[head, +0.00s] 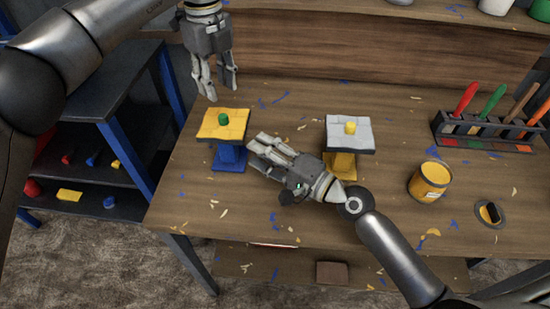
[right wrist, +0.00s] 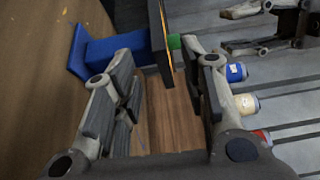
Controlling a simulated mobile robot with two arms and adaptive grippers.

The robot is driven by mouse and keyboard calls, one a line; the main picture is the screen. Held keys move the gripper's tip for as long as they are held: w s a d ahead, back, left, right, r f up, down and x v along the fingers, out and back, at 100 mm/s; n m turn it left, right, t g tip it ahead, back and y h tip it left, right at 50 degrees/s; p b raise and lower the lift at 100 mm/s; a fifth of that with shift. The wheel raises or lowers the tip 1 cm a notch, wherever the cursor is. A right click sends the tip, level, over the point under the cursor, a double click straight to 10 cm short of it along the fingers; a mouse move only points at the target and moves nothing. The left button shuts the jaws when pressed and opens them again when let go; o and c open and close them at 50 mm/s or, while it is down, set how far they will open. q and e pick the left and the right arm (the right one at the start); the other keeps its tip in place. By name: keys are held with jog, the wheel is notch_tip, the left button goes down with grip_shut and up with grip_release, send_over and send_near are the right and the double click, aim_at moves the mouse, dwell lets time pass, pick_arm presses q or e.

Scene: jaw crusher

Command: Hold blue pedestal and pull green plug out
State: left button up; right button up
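The blue pedestal (head: 229,156) stands upright on the table under a yellow square top (head: 222,124). The green plug (head: 223,119) sits in the middle of that top. My left gripper (head: 217,92) hangs fingers down, open and empty, behind and above the yellow top. My right gripper (head: 254,150) lies low just right of the blue pedestal, fingers pointing at it. In the right wrist view its fingers are apart with nothing between them, and the blue pedestal (right wrist: 115,48) and green plug (right wrist: 174,42) show beyond the fingertips. The left gripper (right wrist: 242,30) also shows there.
A yellow can (head: 428,181) and a tool rack (head: 484,131) are further right. Scraps litter the table (head: 300,228). A dark shelf (head: 85,100) stands left.

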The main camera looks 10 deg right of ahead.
aim_at(239, 138)
jog(key=x, duration=0.7)
jog(key=shift+c, duration=0.5)
grip_shut()
jog(key=shift+f, duration=0.1)
